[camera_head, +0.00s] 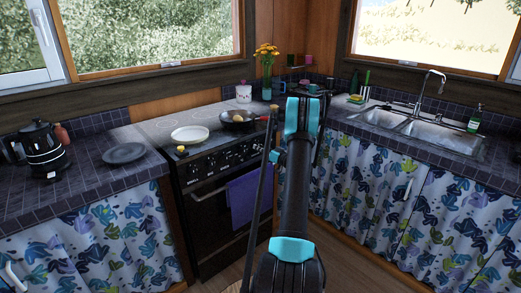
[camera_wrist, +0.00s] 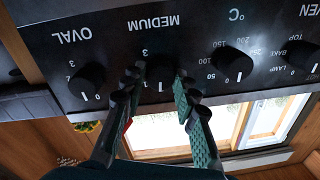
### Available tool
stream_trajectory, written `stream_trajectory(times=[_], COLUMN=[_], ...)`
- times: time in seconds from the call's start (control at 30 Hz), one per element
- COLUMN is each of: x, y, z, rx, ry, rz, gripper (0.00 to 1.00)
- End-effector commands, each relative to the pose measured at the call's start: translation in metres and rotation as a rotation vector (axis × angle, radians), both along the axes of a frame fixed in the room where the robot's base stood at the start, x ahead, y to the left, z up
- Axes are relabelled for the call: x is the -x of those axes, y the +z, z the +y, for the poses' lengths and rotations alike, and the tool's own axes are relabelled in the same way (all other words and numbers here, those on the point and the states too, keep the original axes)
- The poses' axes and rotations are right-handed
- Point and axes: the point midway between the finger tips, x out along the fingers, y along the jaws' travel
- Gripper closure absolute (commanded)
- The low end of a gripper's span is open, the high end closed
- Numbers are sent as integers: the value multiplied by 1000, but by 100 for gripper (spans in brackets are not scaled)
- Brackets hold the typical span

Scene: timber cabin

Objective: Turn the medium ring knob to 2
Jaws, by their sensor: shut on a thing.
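The medium ring knob (camera_wrist: 160,70) is a round black knob under the word MEDIUM, which appears upside down in the wrist view. My gripper (camera_wrist: 160,77) is shut on this knob, with one dark green finger on each side. The knob's white pointer line shows between the fingers, close to the digit 1. A 3 is visible above the knob; the other digits are hidden by the fingers. In the head view the black stove front (camera_head: 222,153) carries a row of knobs, and my arm stands in front of its right side.
The oval knob (camera_wrist: 87,78) sits to the left and the oven temperature knob (camera_wrist: 232,62) to the right in the wrist view. A white plate (camera_head: 190,134) and a pan (camera_head: 238,118) stand on the stove. A purple towel (camera_head: 249,196) hangs on the oven door.

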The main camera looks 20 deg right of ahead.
Motion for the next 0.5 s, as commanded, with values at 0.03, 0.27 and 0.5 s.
stream_trajectory(times=[0.03, 0.27, 0.5], x=[0, 0, 0], y=[0, -1, -1], z=[0, 0, 0], rx=[-32, -225, -440], ry=[0, -1, -2], rz=[11, 82, 160], gripper=[100, 100, 100])
